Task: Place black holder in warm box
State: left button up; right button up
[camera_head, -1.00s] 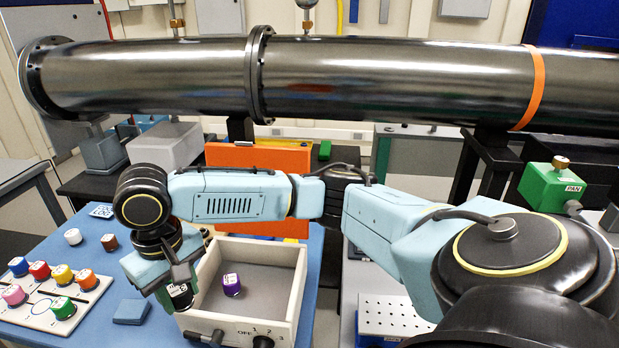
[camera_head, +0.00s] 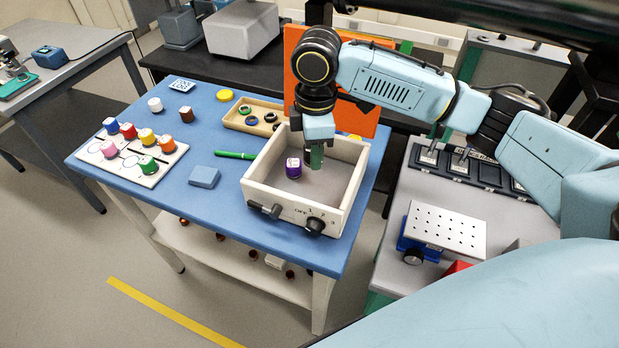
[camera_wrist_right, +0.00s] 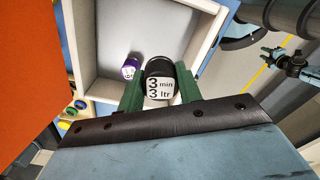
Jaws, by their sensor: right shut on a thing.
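The warm box (camera_head: 262,197) is a white open-topped box with a grey floor and a dial marked OFF, 1, 2, 3. It stands at the right side of the blue table. A purple holder (camera_head: 293,168) stands inside it, left of my gripper. My right gripper (camera_head: 315,158) points down over the inside of the box. In the right wrist view its green fingers (camera_wrist_right: 160,90) are shut on the black holder (camera_wrist_right: 158,70), with a white label reading 3 min 3 ltr. The black holder is mostly hidden in the head view.
A white rack (camera_head: 130,155) with several coloured holders is at the table's left. A white holder (camera_head: 155,104), a brown holder (camera_head: 187,114), a green pen (camera_head: 236,155) and a blue block (camera_head: 204,177) lie between. An orange panel (camera_head: 350,110) stands behind the box.

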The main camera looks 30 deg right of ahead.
aim_at(328, 184)
jog(key=n, duration=0.2)
jog(key=d+n, duration=0.1)
jog(key=n, duration=0.1)
jog(key=shift+w+f, duration=0.1)
jog(key=shift+w, duration=0.15)
jog(key=d+f+n, duration=0.1)
jog(key=f+n, duration=0.2)
jog(key=n, duration=0.2)
jog(key=d+f+n+p, duration=0.1)
jog(key=f+n, duration=0.3)
jog(key=n, duration=0.1)
jog(key=w+d+f+n+p, duration=0.1)
jog(key=d+f+n, duration=0.1)
jog(key=f+n, duration=0.2)
jog(key=shift+w+f+n, duration=0.1)
jog(key=shift+f+n, duration=0.15)
jog(key=shift+n, duration=0.65)
jog(key=shift+f, duration=0.15)
jog(key=o, duration=0.6)
jog(key=shift+f, duration=0.1)
jog(key=o, duration=0.5)
